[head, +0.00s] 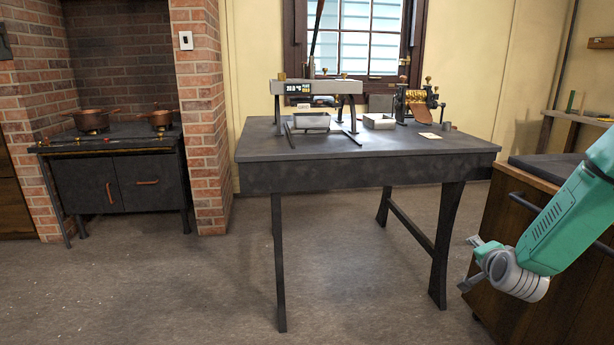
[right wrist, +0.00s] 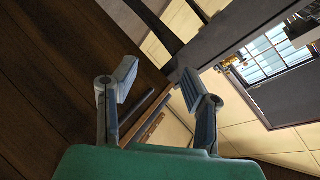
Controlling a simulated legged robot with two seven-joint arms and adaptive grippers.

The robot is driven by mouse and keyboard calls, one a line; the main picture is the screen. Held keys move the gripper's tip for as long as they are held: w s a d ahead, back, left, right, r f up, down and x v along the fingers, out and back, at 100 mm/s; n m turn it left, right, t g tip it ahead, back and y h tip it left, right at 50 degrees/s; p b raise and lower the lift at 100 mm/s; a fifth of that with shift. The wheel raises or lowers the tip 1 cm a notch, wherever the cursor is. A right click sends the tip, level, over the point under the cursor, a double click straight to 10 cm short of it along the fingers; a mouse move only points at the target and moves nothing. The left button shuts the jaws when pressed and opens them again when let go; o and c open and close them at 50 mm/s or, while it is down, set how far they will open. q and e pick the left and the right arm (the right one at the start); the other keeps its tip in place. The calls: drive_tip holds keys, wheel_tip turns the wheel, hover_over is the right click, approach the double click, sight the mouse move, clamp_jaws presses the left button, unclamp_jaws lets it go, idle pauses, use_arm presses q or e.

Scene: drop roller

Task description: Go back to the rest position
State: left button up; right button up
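My right gripper (head: 472,263) is at the lower right in the head view, at the end of my green arm, in front of the wooden cabinet and right of the table's legs. In the right wrist view its two fingers (right wrist: 160,78) stand apart with nothing between them. My left gripper is not in view. A machine with a brass roller (head: 416,100) stands at the back right of the dark table (head: 365,176). My right gripper is well below the tabletop and apart from it.
A grey press-like device (head: 318,88) and a small open box (head: 379,121) stand on the table. A wooden cabinet (head: 515,240) is close by my right arm. A stove (head: 120,180) with copper pans is at the left. The floor (head: 190,290) before the table is clear.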

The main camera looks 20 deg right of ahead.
drive_tip(key=s+a+f+n+g+y, duration=0.25)
drive_tip(key=s+a+f+n, duration=0.35)
drive_tip(key=a, duration=0.5)
drive_tip(key=s+a+f+n+g+y, duration=0.1)
drive_tip(key=s+a+f+n+y, duration=0.15)
drive_tip(key=a+f+n, duration=0.5)
drive_tip(key=s+a+f+n+g+y, duration=0.2)
drive_tip(key=s+a+f+n+g, duration=0.3)
drive_tip(key=s+a, duration=0.7)
drive_tip(key=s+a+f+n+g, duration=0.1)
drive_tip(key=s+a+f, duration=0.15)
drive_tip(key=s, duration=0.25)
drive_tip(key=s+a+f+g, duration=0.1)
drive_tip(key=s+a, duration=0.2)
drive_tip(key=s, duration=0.2)
wheel_tip(320, 180, up, 13)
drive_tip(key=w+p, duration=0.1)
drive_tip(key=p, duration=1.1)
drive_tip(key=shift+d+y+p, duration=0.15)
drive_tip(key=shift+y+p, duration=0.15)
drive_tip(key=shift+p, duration=0.05)
drive_tip(key=shift+c, duration=0.6)
drive_tip(key=shift+d, duration=0.1)
